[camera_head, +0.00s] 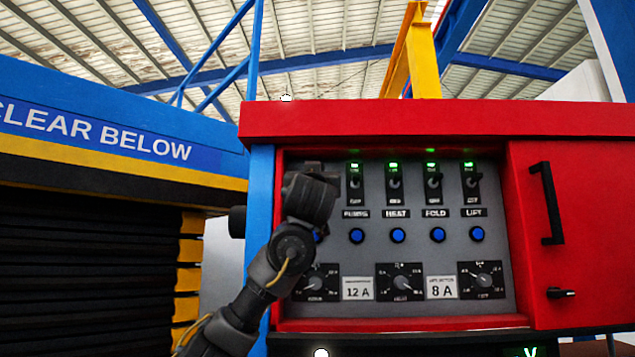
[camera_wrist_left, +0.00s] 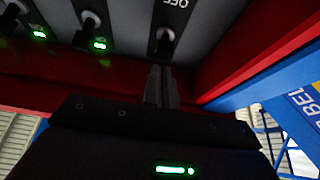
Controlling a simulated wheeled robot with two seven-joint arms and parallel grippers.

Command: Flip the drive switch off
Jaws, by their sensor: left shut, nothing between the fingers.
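The red control panel (camera_head: 365,115) has a row of toggle switches on its grey face. My left gripper (camera_head: 318,175) is in front of the leftmost switch position and hides that switch and its label in the head view. In the left wrist view the drive switch (camera_wrist_left: 166,42) is a dark toggle with an OFF mark beyond it. My left gripper (camera_wrist_left: 162,78) is shut and empty, its fingertips right by the lever. Whether they touch it I cannot tell. The drive switch's lamp is not visible. My right gripper is not in view.
The pumps switch (camera_head: 355,181), heat switch (camera_head: 394,182), fold switch (camera_head: 433,183) and lift switch (camera_head: 471,182) have lit green lamps. Blue buttons (camera_head: 397,236) and dials (camera_head: 401,283) lie below. The red top edge overhangs the face. A red door with a black handle (camera_head: 547,203) is at right.

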